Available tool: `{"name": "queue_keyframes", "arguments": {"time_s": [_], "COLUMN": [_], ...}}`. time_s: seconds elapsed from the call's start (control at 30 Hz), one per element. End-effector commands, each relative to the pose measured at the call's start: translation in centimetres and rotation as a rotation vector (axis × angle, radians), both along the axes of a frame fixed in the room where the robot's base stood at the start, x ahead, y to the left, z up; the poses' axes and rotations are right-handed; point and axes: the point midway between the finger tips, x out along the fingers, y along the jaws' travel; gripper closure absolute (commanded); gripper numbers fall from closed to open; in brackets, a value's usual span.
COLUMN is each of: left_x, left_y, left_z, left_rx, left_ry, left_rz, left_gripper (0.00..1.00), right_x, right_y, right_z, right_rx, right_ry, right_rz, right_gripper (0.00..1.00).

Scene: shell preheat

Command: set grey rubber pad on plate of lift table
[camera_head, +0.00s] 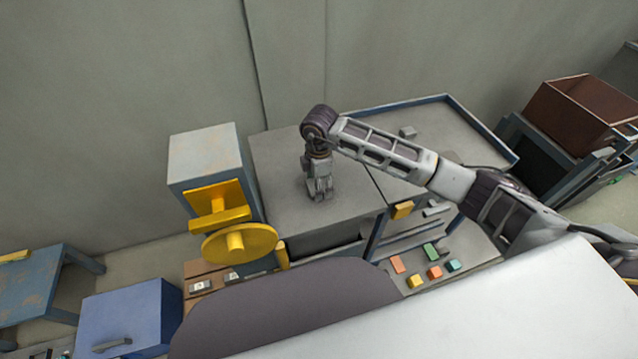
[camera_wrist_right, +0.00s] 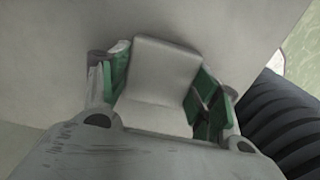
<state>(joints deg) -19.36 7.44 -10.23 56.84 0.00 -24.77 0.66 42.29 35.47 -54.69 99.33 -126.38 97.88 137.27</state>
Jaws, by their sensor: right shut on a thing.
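My right gripper (camera_head: 320,196) points down over the flat grey top (camera_head: 285,215) beside the yellow handwheel. In the right wrist view its green-lined fingers (camera_wrist_right: 160,92) are shut on a smooth light grey block-like piece, which I take as the grey rubber pad (camera_wrist_right: 160,70). In the head view the fingers mostly hide this piece. The gripper is low over the top; I cannot tell whether the piece touches it. Which surface is the lift table's plate is not clear. My left gripper is not in view.
A blue-grey cabinet with a yellow handwheel (camera_head: 240,243) stands left of the gripper. A blue-rimmed tray (camera_head: 440,98) with a small grey block (camera_head: 407,132) lies to the right. Several coloured blocks (camera_head: 432,271) sit on a lower shelf. A brown bin (camera_head: 575,115) is far right.

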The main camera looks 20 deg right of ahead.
Motion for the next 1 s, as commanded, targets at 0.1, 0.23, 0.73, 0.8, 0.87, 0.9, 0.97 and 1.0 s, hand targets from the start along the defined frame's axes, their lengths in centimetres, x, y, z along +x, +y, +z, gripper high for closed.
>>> {"name": "queue_keyframes", "arguments": {"time_s": [0.1, 0.23, 0.73, 0.8, 0.87, 0.9, 0.97, 1.0], "left_x": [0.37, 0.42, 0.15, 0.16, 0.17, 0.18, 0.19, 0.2], "left_y": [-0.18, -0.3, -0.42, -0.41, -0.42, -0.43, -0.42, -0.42], "left_z": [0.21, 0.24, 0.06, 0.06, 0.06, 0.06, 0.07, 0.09], "left_rx": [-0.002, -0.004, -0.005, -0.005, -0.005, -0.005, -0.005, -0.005], "left_ry": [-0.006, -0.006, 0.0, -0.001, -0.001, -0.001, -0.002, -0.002], "left_rz": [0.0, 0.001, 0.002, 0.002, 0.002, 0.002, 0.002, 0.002], "left_gripper": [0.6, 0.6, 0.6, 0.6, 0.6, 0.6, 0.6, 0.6], "right_x": [0.03, 0.03, 0.02, 0.02, 0.02, 0.02, 0.02, 0.02], "right_y": [0.02, 0.02, 0.01, 0.01, 0.01, 0.01, 0.01, 0.01], "right_z": [-0.07, -0.04, -0.33, -0.32, -0.32, -0.32, -0.31, -0.28], "right_rx": [0.001, 0.001, 0.001, 0.001, 0.001, 0.001, 0.001, 0.001], "right_ry": [-0.001, -0.001, -0.001, -0.001, -0.001, -0.001, -0.001, -0.001], "right_rz": [0.0, 0.001, 0.001, 0.001, 0.001, 0.001, 0.001, 0.001], "right_gripper": [0.64, 0.64, 0.16, 0.16, 0.16, 0.16, 0.16, 0.16]}}
